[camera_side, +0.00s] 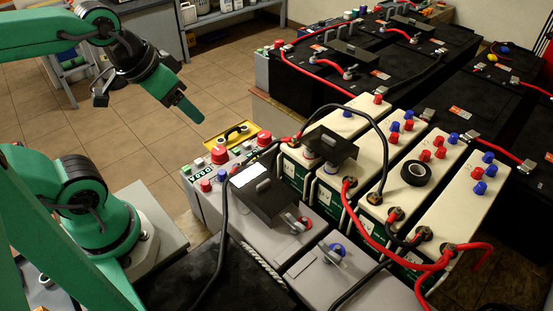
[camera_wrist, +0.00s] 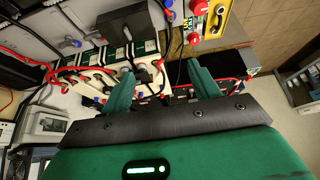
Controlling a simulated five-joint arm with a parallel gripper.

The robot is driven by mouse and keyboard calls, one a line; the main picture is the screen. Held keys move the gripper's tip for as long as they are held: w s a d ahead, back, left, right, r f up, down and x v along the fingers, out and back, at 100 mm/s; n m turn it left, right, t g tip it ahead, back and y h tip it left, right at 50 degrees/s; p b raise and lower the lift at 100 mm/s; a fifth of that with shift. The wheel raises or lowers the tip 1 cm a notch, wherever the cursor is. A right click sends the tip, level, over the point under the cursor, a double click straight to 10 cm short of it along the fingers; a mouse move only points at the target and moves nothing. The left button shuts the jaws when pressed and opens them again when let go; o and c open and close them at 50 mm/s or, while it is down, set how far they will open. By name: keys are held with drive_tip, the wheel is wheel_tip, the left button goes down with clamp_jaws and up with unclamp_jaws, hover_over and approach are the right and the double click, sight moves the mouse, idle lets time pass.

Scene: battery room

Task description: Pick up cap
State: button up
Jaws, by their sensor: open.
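Several small red caps (camera_side: 438,148) and blue caps (camera_side: 408,119) sit on the tops of the cream batteries in the side view. I cannot tell which cap is the one named. In the wrist view, blue caps (camera_wrist: 139,95) show just beyond the fingers, small and partly hidden. My gripper (camera_side: 190,112) hangs in the air to the left of the batteries, above the floor and apart from every cap. In the wrist view its two green fingers (camera_wrist: 161,70) stand apart with nothing held between them.
A grey control panel with red knobs (camera_side: 220,155) and a black box (camera_side: 263,195) stand before the cream batteries (camera_side: 335,130). Red cables (camera_side: 350,215) and a black cable (camera_side: 382,150) loop over them. A black tape roll (camera_side: 416,173) lies on one battery. Tiled floor (camera_side: 150,135) is clear.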

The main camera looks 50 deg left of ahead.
drive_tip(key=shift+c, duration=1)
drive_tip(key=g, duration=0.5)
hover_over(221, 172)
wheel_tip(221, 172, down, 17)
drive_tip(key=shift+d+f, duration=0.1)
drive_tip(key=shift+f+g, duration=0.3)
drive_tip(key=shift+f, duration=0.25)
drive_tip(key=shift+f, duration=1.3)
